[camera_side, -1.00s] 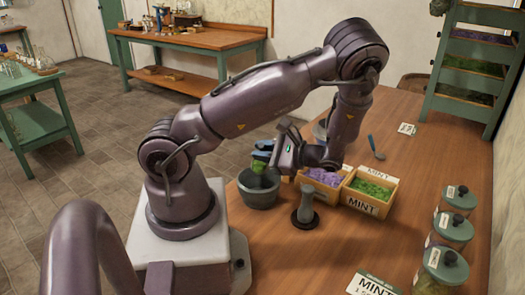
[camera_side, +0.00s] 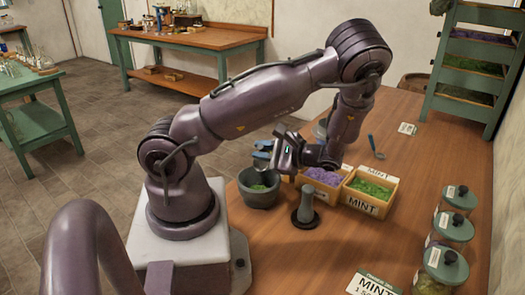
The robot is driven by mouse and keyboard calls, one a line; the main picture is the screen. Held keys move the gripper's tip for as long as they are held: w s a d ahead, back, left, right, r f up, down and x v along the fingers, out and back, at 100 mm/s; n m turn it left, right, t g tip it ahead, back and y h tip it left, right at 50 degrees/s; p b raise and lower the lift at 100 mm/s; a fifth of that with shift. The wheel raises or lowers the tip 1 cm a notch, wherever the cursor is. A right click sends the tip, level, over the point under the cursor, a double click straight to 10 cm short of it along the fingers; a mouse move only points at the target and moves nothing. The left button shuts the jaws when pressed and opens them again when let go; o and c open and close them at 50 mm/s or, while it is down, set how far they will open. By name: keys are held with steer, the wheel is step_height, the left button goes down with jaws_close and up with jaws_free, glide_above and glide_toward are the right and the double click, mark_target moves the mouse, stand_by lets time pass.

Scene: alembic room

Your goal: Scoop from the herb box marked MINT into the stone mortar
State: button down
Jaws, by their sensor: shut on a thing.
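My gripper (camera_side: 272,150) is shut on a blue-handled scoop (camera_side: 261,154) above the stone mortar (camera_side: 259,199). The scoop's metal head is tilted down over the mortar's opening, with no green clump showing on it. Some green herb (camera_side: 259,187) lies inside the mortar. The herb box marked MINT (camera_side: 361,203), a wooden box of green leaves, stands right of the mortar. The gripper's fingertips are small in view and partly hidden by its own body.
A box of purple herb (camera_side: 323,178) stands between mortar and mint box, partly behind my gripper. A pestle (camera_side: 306,205) stands upright in front. Another blue-handled tool (camera_side: 376,148) lies behind. Lidded jars (camera_side: 451,230) line the right edge; a MINT card (camera_side: 373,285) is in front.

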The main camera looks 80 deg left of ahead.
stand_by(0.4)
steer(key=shift+r, duration=0.6)
steer(key=m, duration=0.2)
steer(key=r+m+g, duration=0.1)
steer(key=m, duration=0.2)
steer(key=shift+g+h, duration=0.3)
steer(key=m, duration=0.3)
steer(key=r+m+g, duration=0.1)
steer(key=m, duration=0.2)
